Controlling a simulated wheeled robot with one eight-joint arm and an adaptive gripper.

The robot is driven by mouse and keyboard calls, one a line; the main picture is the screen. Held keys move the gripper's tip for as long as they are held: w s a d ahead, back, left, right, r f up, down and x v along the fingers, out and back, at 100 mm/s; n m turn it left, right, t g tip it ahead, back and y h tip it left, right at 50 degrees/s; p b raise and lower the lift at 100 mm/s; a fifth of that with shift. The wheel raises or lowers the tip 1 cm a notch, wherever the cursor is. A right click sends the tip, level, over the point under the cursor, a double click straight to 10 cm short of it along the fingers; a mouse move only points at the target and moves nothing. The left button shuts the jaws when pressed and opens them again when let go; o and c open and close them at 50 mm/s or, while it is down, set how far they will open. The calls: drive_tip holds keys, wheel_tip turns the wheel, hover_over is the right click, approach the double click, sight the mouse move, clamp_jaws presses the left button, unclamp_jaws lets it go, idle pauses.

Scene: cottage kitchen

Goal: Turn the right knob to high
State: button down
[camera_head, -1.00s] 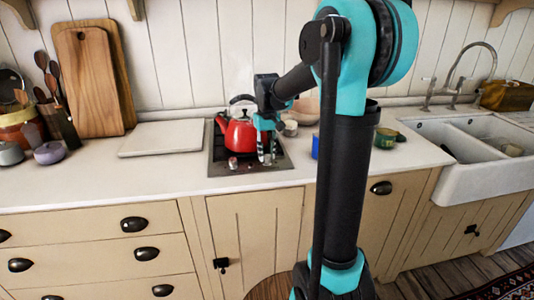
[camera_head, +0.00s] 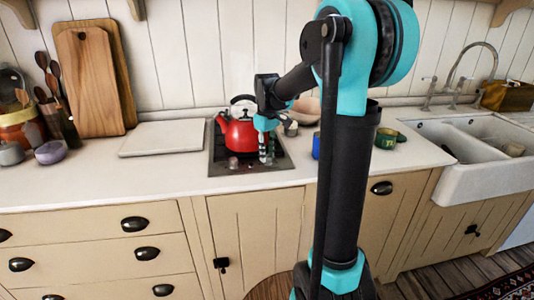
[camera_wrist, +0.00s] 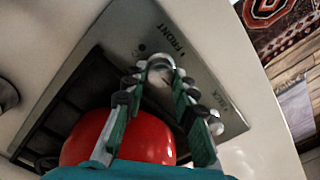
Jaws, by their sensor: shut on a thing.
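The right knob (camera_wrist: 160,70) is a pale round knob on the grey hob (camera_wrist: 205,65), beside the printed word FRONT in the wrist view. My gripper (camera_wrist: 158,80) points down, its two fingers shut on the sides of this knob. In the head view my gripper (camera_head: 266,157) stands over the right front of the hob (camera_head: 220,170), and its fingers hide the right knob. The left knob (camera_wrist: 215,123) is free, near the word BACK. The knob's setting mark cannot be read.
A red kettle (camera_head: 241,135) stands on the hob close behind my gripper, and it fills the lower wrist view (camera_wrist: 125,138). A blue cup (camera_head: 316,146) and a green cup (camera_head: 386,138) stand to the right. A pale board (camera_head: 160,138) lies left of the hob.

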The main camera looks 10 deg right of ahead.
sight(267, 156)
drive_tip(key=c, duration=1.2)
unclamp_jaws()
wheel_tip(267, 156, up, 12)
